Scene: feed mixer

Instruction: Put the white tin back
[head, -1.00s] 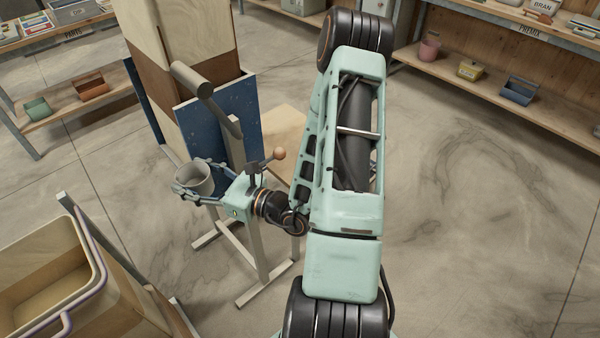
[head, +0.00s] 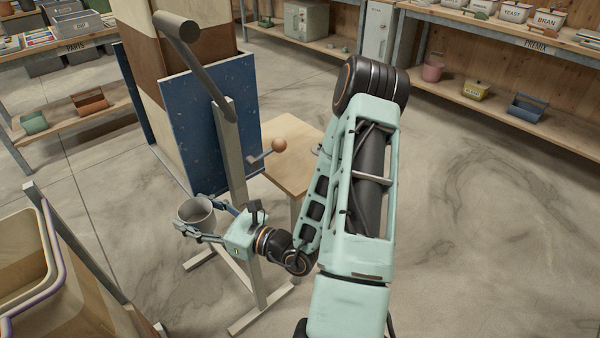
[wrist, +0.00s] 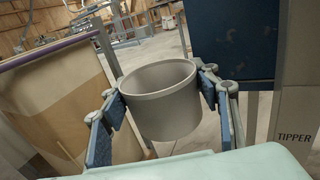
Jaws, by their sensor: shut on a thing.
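My gripper (head: 198,216) is shut on a round grey cup (head: 192,208), open at the top and roughly upright. In the wrist view, the blue pads press both sides of the cup (wrist: 165,105), and it looks empty as far as its inside shows. The gripper holds it in the air beside the tipper stand (head: 238,200). White tins stand on the premix shelf at the far right back, among them the yeast tin (head: 513,11) and the bran tin (head: 549,18). I cannot tell which white tin the task means.
The blue panel (head: 208,120) and a grey bar (head: 192,65) rise behind the gripper. A wooden table (head: 292,160) stands to the right of the stand. The floor at right is clear.

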